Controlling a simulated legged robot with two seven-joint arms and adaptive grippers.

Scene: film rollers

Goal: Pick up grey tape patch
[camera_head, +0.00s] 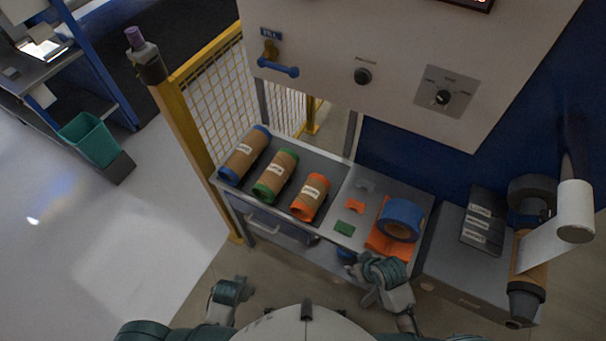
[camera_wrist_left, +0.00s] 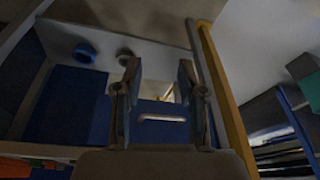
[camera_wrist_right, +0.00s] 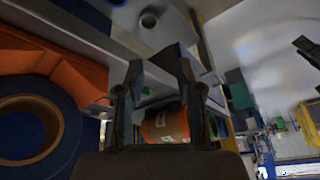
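The grey tape patch (camera_head: 365,186) lies on the light right part of the workbench (camera_head: 337,214), behind an orange patch (camera_head: 355,205) and a green patch (camera_head: 344,228). I cannot make the grey patch out in either wrist view. My right gripper (camera_head: 362,265) is at the bench's front edge, nearer to me than the patches and apart from them. In the right wrist view its fingers (camera_wrist_right: 158,75) are parted, with nothing held. My left gripper (camera_head: 238,288) hangs low in front of the bench's left end. In the left wrist view its fingers (camera_wrist_left: 157,75) are apart and empty.
Three labelled film rolls lie in the grey left tray: blue-ended (camera_head: 245,154), green-ended (camera_head: 275,176) and orange-ended (camera_head: 310,197). A blue tape roll (camera_head: 401,217) rests on an orange cloth (camera_head: 379,243) right of the patches. A machine panel (camera_head: 390,60) overhangs the back.

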